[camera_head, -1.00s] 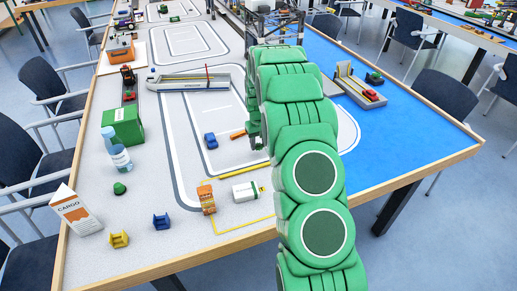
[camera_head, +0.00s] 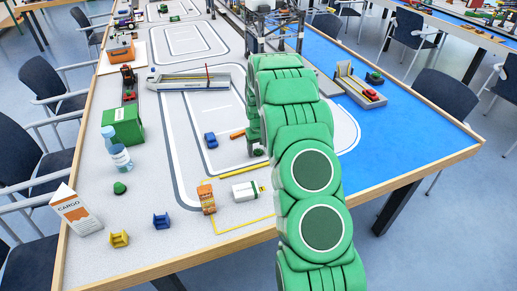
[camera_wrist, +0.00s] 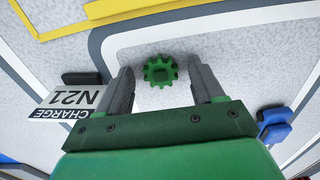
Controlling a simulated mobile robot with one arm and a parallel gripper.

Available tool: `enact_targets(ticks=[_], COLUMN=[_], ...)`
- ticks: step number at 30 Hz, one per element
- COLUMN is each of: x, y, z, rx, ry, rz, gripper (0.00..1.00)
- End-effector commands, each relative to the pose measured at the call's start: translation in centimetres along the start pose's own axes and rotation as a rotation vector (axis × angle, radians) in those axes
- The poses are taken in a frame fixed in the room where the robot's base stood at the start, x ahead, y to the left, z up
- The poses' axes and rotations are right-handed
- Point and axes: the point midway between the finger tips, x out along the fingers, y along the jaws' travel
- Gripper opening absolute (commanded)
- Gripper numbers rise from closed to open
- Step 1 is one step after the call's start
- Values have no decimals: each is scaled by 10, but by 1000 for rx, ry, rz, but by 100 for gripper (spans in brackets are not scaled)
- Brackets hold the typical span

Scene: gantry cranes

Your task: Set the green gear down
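The green gear (camera_wrist: 160,71) shows in the wrist view, flat side toward the camera, between my gripper's two fingers and clear of both. It looks to be on the pale table surface; its exact height is hard to tell. My gripper (camera_wrist: 163,80) is open, its grey fingers spread on either side of the gear. In the head view my gripper (camera_head: 254,150) is low over the table, near the yellow line; my green arm covers much of that area. I cannot make out the gear there.
A white plate marked CHARGE N21 (camera_wrist: 72,105) lies left of the fingers in the wrist view. A blue toy car (camera_head: 211,140), an orange piece (camera_head: 238,135), an orange box (camera_head: 206,199) and a white-and-green vehicle (camera_head: 248,190) are nearby. A gantry crane (camera_head: 275,30) stands behind.

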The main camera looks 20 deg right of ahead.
Motion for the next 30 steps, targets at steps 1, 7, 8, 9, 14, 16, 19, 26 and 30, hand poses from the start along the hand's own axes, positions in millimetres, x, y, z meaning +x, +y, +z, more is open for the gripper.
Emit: enact_targets(ticks=[1, 7, 8, 9, 14, 16, 19, 26, 30], x=[0, -2, -2, -4, -18, -27, -44, -87, -108], y=[0, 0, 0, 0, 0, 0, 0, 0, 0], z=[0, 0, 0, 0, -1, -1, 0, 0, 0], rx=[0, 0, 0, 0, 0, 0, 0, 0, 0], ry=[0, 0, 0, 1, 3, 3, 1, 3, 1], rz=[0, 0, 0, 0, 1, 1, 1, 1, 0], gripper=[67, 67, 67, 67, 67, 67, 67, 67, 67])
